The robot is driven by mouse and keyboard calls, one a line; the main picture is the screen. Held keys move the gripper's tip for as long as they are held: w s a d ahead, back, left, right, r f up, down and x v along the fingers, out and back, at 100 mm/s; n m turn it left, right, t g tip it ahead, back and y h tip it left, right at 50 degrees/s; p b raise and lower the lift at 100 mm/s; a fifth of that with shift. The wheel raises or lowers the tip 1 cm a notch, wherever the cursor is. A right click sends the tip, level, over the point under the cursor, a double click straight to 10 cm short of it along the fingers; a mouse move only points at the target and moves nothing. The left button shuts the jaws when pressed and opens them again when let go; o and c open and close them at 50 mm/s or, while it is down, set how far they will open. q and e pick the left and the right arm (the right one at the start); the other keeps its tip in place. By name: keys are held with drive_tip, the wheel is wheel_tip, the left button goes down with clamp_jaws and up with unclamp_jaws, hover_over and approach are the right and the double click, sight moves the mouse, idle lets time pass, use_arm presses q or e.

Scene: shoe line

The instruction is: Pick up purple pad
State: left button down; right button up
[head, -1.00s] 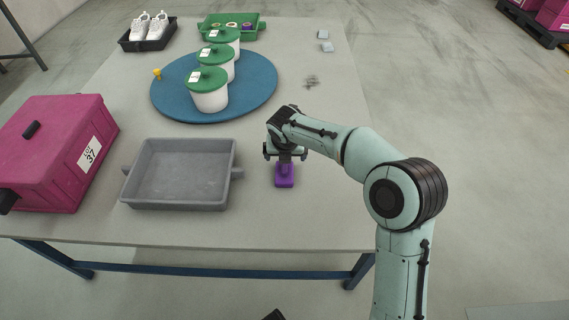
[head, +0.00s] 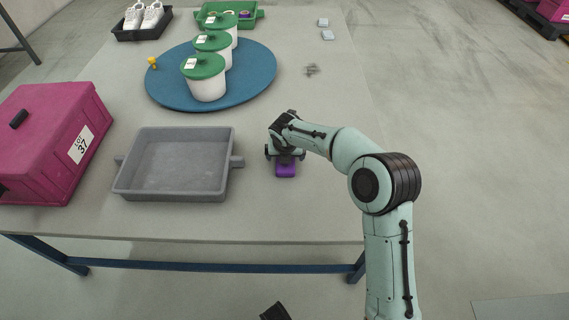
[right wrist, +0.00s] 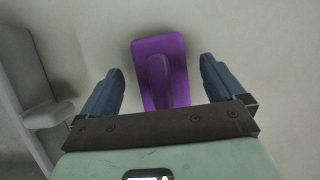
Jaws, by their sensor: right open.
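The purple pad (head: 286,171) lies on the table to the right of the grey tray. In the right wrist view the pad (right wrist: 160,60) is a purple plate with a raised, narrower grip along its middle. My right gripper (head: 285,158) is directly over it. Its two blue fingers are spread open in the right wrist view (right wrist: 160,85), one on each side of the pad with a gap at both sides. The far end of the pad is hidden by the gripper in the head view. My left gripper does not show clearly.
The grey tray (head: 120,185) is close by on the left, with a magenta crate (head: 45,140) beyond it. A blue round mat (head: 255,85) holds white pots with green lids. The table right of my gripper is clear.

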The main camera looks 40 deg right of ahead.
drive_tip(key=shift+x, duration=0.75)
drive_tip(key=c, duration=1.2)
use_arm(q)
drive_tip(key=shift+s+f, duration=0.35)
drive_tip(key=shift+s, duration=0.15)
use_arm(e)
drive_tip(key=shift+o, duration=0.2)
drive_tip(key=shift+r, duration=0.1)
